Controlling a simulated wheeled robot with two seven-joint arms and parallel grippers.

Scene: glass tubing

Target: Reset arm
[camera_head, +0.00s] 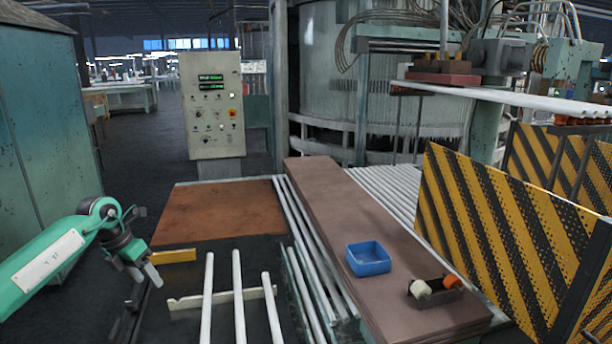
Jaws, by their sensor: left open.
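My left gripper (146,276) is at the lower left, on the end of my green arm. Its fingers are apart with nothing between them, pointing down and to the right. It hangs left of three white glass tubes, and is apart from them. The left tube (207,300), the middle tube (239,298) and the right tube (272,308) lie side by side across a pale notched rail (184,303). Their near ends run out of the bottom of the view. My right gripper does not show.
A brown board (360,245) carries a blue tray (368,259) and a dark holder (434,297) with white and orange pieces. A yellow-black striped guard (500,235) stands right. A control panel (212,105) stands behind. The rusty plate (219,211) is bare.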

